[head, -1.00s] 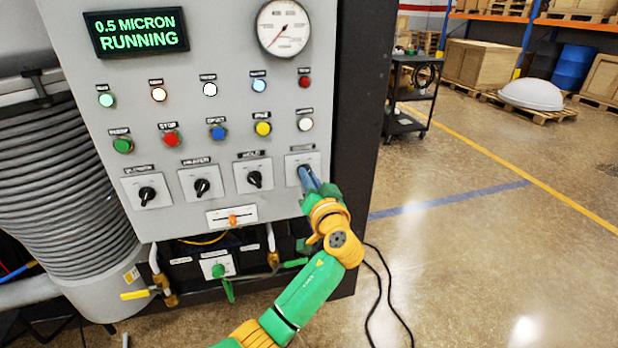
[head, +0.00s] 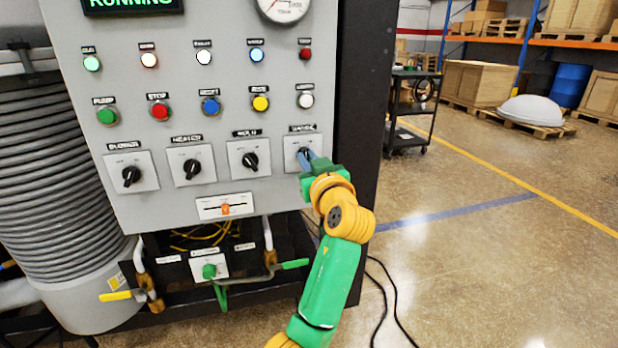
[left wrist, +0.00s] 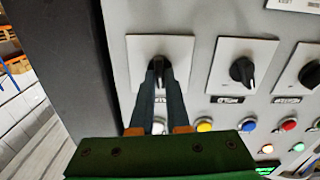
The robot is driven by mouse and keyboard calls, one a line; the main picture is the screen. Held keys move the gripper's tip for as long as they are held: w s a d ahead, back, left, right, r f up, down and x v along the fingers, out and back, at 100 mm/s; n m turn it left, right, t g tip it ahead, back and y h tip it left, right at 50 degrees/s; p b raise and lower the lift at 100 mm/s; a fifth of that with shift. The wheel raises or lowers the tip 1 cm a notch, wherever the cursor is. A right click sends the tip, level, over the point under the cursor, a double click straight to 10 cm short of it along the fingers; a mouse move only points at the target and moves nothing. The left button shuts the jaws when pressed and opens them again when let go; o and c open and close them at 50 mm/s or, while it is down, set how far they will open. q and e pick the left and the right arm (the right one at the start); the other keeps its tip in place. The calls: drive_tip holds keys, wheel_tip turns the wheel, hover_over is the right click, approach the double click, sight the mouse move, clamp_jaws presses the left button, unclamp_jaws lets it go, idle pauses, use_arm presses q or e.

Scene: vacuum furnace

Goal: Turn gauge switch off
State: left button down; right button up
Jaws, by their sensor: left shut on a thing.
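The gauge switch is the rightmost rotary knob, on a white plate (head: 291,144) of the grey control panel, in the head view. My left gripper (head: 306,156) is at this knob, and its blue fingers partly hide it. In the left wrist view the black knob (left wrist: 159,73) shows between the fingertips of the left gripper (left wrist: 158,78), which are shut on it. The knob's pointer direction is hard to tell behind the fingers. My right gripper is in neither view.
Three similar black knobs, blower (head: 131,176), heater (head: 192,169) and hold (head: 250,161), sit to the left. Push buttons and lamps are above, and an orange slider (head: 225,208) is below. Open floor lies right of the cabinet; a black cart (head: 410,112) stands behind.

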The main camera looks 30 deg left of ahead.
use_arm(q)
drive_tip(key=shift+n+b, duration=1.7)
drive_tip(key=shift+n, duration=0.6)
drive_tip(key=c, duration=0.9)
unclamp_jaws()
